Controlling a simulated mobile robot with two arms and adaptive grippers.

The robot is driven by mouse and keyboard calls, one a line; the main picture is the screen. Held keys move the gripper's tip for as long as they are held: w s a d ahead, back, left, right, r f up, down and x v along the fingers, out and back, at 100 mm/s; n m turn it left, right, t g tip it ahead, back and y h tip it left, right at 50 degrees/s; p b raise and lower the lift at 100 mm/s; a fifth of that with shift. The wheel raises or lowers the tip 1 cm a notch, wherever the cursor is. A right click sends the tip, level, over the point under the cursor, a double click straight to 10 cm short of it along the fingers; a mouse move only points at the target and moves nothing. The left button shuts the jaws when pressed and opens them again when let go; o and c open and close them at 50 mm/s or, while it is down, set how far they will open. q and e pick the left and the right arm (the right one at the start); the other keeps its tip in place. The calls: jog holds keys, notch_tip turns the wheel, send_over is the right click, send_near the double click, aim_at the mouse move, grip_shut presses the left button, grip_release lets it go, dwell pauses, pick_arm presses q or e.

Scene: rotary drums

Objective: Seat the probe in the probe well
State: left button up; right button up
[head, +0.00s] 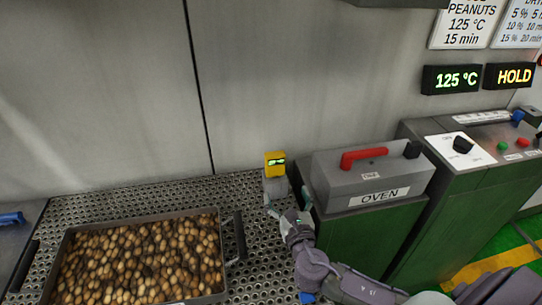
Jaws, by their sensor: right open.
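A yellow block with a small lit green display (275,158), which looks like the probe's head, sits on top of a grey block (275,188). It stands upright near the back right of the perforated table, beside the oven box. I cannot tell whether the grey block is the probe well or part of the probe, and no probe tip shows. My right gripper (287,202) comes in from the lower right. Its fingers are spread in front of the grey block, with nothing visible between them; whether they touch it is unclear. My left gripper is out of view.
A tray of peanuts (222,285) lies on the perforated table (170,195), with a dark handle at its right. The oven box (330,198) with a red lever (363,157) stands close right of the gripper. A control panel (465,148) is farther right.

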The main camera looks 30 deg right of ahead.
aim_at(276, 164)
jog(key=x, duration=0.4)
jog(key=p+x, duration=0.1)
jog(key=x, duration=0.2)
jog(key=shift+w+r, duration=0.2)
jog(key=shift+w, duration=0.2)
jog(key=shift+w+d+f, duration=0.1)
jog(key=shift+w+d, duration=0.05)
jog(key=shift+w, duration=0.2)
jog(key=shift+w+d, duration=0.1)
jog(key=shift+w, duration=0.1)
jog(key=p+x, duration=0.1)
jog(key=x, duration=0.3)
jog(key=shift+d, duration=0.1)
jog(key=shift+w+d+f, duration=0.1)
jog(key=shift+w, duration=0.35)
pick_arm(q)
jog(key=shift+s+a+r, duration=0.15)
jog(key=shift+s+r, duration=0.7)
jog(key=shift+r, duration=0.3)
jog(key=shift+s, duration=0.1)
pick_arm(e)
jog(key=shift+s, duration=0.1)
jog(key=shift+c, duration=1.3)
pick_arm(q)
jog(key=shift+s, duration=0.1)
pick_arm(e)
jog(key=c, duration=1.1)
